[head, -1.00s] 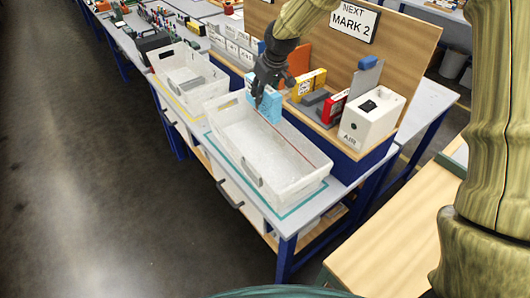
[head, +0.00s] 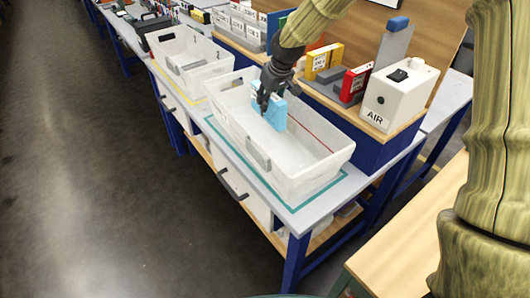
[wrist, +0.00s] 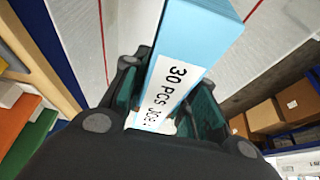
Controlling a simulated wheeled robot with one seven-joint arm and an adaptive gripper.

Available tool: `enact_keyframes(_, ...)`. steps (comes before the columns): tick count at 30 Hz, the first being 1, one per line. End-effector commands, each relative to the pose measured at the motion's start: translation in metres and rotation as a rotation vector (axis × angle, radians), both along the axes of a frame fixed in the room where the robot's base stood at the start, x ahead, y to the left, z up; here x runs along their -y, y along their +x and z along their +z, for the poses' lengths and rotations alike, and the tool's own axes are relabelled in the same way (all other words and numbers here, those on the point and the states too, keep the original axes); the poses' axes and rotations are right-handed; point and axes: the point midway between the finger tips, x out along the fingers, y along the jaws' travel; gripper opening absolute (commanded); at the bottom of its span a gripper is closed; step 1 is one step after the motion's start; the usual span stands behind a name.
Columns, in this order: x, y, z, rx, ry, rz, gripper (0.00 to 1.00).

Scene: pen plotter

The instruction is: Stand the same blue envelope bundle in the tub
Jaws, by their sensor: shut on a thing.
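The light-blue envelope bundle (head: 274,115) is upright, a little tilted, inside the back-left part of the white tub (head: 318,178). My gripper (head: 267,98) is shut on its upper part from above. In the wrist view the bundle (wrist: 200,35) sits between both finger pads (wrist: 165,92), and its white label reads "30 PCS". The bundle's lower edge is within the tub walls; I cannot tell if it touches the floor. The rest of the tub looks empty, with a red line along its back inner wall.
A second white tub (head: 188,62) stands to the left on the same bench. Behind the tub, a raised shelf holds a yellow box (head: 325,60), a red box (head: 354,83) and a white AIR unit (head: 393,95). The tub's front and right interior is free.

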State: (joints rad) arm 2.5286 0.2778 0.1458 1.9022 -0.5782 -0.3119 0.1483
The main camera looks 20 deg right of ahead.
Motion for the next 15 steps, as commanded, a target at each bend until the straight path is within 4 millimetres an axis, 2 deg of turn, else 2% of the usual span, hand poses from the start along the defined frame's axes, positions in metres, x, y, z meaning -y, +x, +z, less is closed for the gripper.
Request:
enact_keyframes(1,0.001,0.000,-0.009,0.001,0.000,-0.001,0.00)
enact_keyframes(8,0.001,0.000,-0.021,0.000,-0.001,-0.001,0.00)
enact_keyframes(15,0.000,0.000,-0.058,-0.002,-0.002,0.001,0.00)
